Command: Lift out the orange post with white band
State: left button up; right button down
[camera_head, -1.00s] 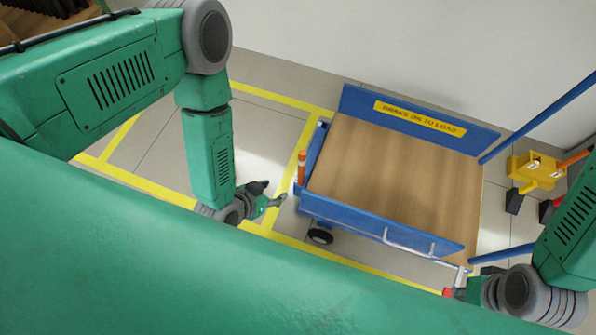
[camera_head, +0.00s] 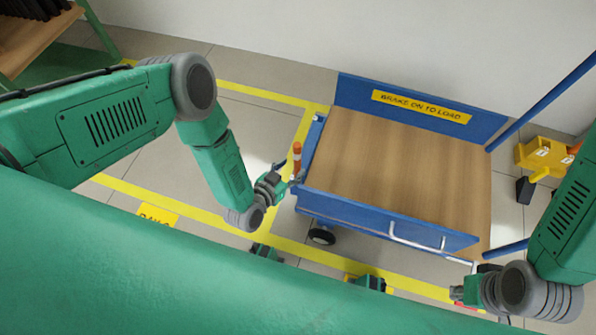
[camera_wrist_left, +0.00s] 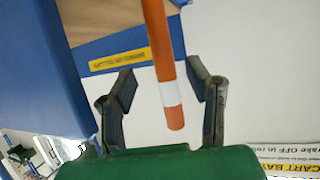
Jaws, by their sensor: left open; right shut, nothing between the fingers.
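The orange post with white band (camera_head: 297,158) stands upright at the left end of the blue cart, at its near corner. My left gripper (camera_head: 283,172) is open, just left of the post and close to it. In the left wrist view the orange post (camera_wrist_left: 157,40) runs between the two open fingers (camera_wrist_left: 161,70), its white band and free end toward the palm. I see no finger touching it, and its other end is cut off by the frame. My right gripper (camera_head: 458,292) is shut and empty near the cart's near right corner.
The cart's wooden deck (camera_head: 395,175) is bare. It has a blue end board (camera_head: 350,92) with a yellow label and a silver handle (camera_head: 415,240) on its near side. A yellow object (camera_head: 543,155) stands right of the cart.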

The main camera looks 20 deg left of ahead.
aim_at(295, 164)
pick_arm(q)
jog(key=b+x, duration=0.1)
jog(key=x, duration=0.1)
jog(key=b+x, duration=0.1)
jog(key=x, duration=0.1)
jog(key=shift+a+f, duration=0.2)
jog(key=shift+a, duration=0.05)
jog(key=shift+w, duration=0.2)
jog(key=shift+d, duration=0.1)
jog(key=c, duration=1)
jog(key=shift+r, duration=0.15)
notch_tip(295, 164, up, 18)
jog(key=p, duration=0.8)
